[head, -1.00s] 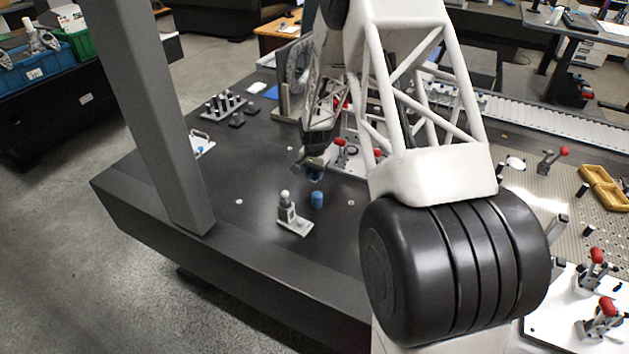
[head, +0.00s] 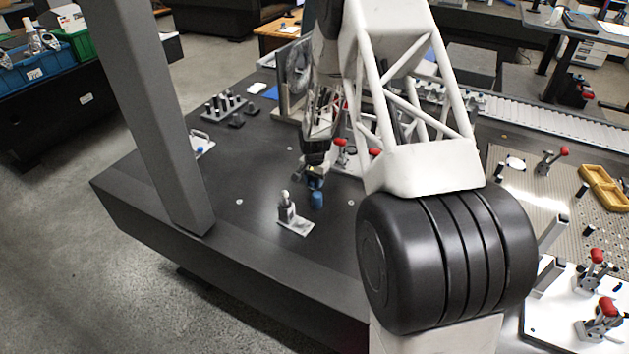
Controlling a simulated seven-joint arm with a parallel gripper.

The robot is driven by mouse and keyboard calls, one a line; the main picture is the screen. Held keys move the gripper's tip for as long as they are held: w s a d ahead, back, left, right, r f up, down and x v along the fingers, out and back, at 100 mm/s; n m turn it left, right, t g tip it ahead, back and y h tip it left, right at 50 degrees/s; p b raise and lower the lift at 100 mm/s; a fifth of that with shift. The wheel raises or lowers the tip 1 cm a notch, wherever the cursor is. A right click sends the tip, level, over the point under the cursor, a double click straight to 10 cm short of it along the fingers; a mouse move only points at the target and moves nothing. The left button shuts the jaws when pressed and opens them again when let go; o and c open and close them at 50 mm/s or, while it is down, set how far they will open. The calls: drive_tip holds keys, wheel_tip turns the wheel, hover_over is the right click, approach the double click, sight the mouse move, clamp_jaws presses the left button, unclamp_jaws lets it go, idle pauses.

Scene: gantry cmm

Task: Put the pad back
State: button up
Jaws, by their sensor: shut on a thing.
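My gripper (head: 315,176) is over the dark granite table (head: 255,185), pointing down. It is shut on a small blue piece (head: 316,183), likely the pad, partly hidden by the fingers. Right below stands a short blue cylinder (head: 316,200) on the table. The held piece is just above the cylinder or touching its top; I cannot tell which. A grey stand with a pale ball on top (head: 287,205) is close by on the left.
A grey upright column (head: 150,120) stands at the table's left. A rack of dark pegs (head: 224,105) and a white tray (head: 203,143) lie at the far left. Red-handled clamps (head: 342,143) are behind my gripper. The front left tabletop is clear.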

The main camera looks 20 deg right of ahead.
sight(314, 179)
drive_tip(key=shift+f, duration=0.2)
drive_tip(key=o, duration=0.8)
drive_tip(key=shift+r, duration=0.1)
wheel_tip(314, 179, up, 12)
idle(0.4)
drive_tip(key=shift+r, duration=0.15)
idle(0.3)
